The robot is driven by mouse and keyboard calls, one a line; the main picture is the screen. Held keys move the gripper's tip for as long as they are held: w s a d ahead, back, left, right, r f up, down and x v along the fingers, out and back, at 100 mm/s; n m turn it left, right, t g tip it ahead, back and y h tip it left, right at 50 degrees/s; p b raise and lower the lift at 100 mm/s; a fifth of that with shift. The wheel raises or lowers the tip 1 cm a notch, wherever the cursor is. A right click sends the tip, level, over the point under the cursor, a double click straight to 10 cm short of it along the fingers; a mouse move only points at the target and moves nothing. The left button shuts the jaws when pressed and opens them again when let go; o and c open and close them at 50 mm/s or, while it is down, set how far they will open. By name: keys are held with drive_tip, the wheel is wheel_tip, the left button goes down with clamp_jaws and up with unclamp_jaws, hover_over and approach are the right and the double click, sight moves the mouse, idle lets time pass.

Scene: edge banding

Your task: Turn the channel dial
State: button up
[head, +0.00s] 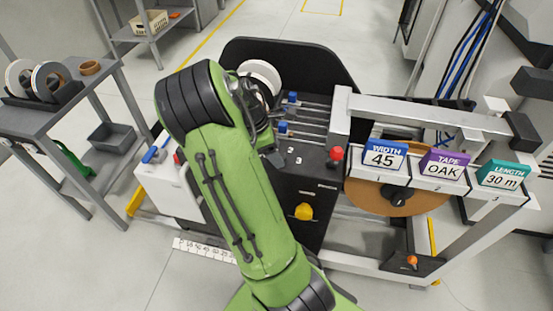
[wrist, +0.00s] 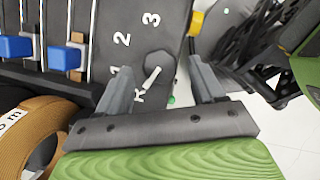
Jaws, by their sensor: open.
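The channel dial (wrist: 167,64) is a dark round knob with a white pointer bar, on a dark panel marked R, 1, 2 and 3 in the wrist view. The bar lies slanted, with its lower end close to the R. My gripper (wrist: 158,68) is open, with one finger on each side of the dial in the picture. I cannot tell whether either finger touches it. In the head view my green arm hides the dial and most of the gripper; only some white numbers on the panel (head: 290,172) show.
Blue blocks (wrist: 14,47) on metal rods lie left of the panel. A brown roll (wrist: 55,118) is close to my gripper's lower left. In the head view, a yellow knob (head: 304,211) and a red button (head: 336,153) sit nearby. A grey cart (head: 55,117) stands at the left.

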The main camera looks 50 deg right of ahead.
drive_tip(key=shift+x, duration=0.85)
drive_tip(key=shift+c, duration=0.3)
drive_tip(key=c, duration=1)
